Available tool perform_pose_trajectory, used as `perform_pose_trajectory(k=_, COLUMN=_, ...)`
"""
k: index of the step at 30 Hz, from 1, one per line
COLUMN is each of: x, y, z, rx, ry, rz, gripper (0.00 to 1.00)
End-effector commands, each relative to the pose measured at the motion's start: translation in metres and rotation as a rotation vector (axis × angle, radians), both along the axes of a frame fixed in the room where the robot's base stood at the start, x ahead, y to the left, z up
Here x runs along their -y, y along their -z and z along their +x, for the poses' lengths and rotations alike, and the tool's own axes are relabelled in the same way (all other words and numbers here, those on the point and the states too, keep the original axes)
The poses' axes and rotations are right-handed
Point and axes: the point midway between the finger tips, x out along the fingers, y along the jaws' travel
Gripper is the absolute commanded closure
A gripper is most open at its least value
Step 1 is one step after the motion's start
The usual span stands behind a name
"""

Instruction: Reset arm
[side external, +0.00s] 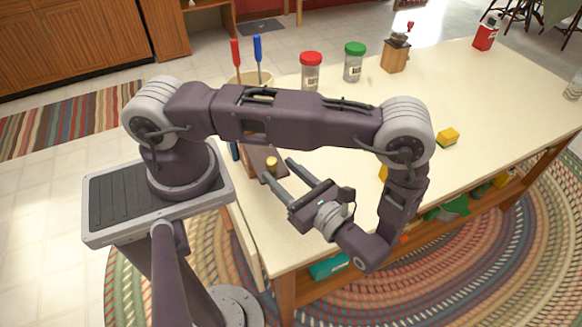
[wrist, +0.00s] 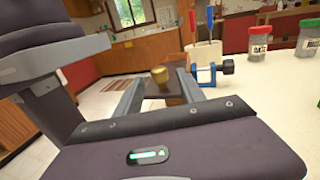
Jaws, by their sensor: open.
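My gripper (side external: 277,173) is open above the near left part of the table, its two fingers apart. In the wrist view my gripper (wrist: 160,85) also shows spread fingers with nothing held between them. A brown wooden object with a brass knob (side external: 271,162) lies beyond the fingertips at the table's left edge. In the wrist view the brass knob (wrist: 159,74) appears between the fingers, farther off; whether a finger touches it I cannot tell. My arm is bent, with the forearm stretched across the table and the wrist folded back to the left.
A blue clamp (wrist: 212,72) is near the fingers. The table's right side is mostly clear.

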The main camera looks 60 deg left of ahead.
Motion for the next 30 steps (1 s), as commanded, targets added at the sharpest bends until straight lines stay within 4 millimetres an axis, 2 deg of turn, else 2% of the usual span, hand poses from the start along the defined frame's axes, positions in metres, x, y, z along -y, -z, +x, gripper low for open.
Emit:
perform_pose_trajectory(k=4, x=0.001, y=-0.007, z=0.002, rx=0.023, ry=-0.023, rz=-0.025, gripper=0.54)
perform_pose_trajectory(k=8, x=0.009, y=-0.042, z=0.011, rx=0.158, ry=-0.145, rz=-0.169, gripper=0.54)
perform_pose_trajectory(k=14, x=0.017, y=-0.122, z=0.011, rx=0.516, ry=-0.417, rz=-0.511, gripper=0.54)
perform_pose_trajectory(k=18, x=0.020, y=-0.172, z=0.000, rx=0.816, ry=-0.582, rz=-0.753, gripper=0.54)
perform_pose_trajectory(k=21, x=0.023, y=-0.202, z=-0.012, rx=1.051, ry=-0.673, rz=-0.921, gripper=0.54)
perform_pose_trajectory(k=25, x=0.027, y=-0.233, z=-0.027, rx=1.355, ry=-0.750, rz=-1.116, gripper=0.54)
perform_pose_trajectory(k=30, x=0.032, y=-0.255, z=-0.038, rx=1.631, ry=-0.776, rz=-1.279, gripper=0.54)
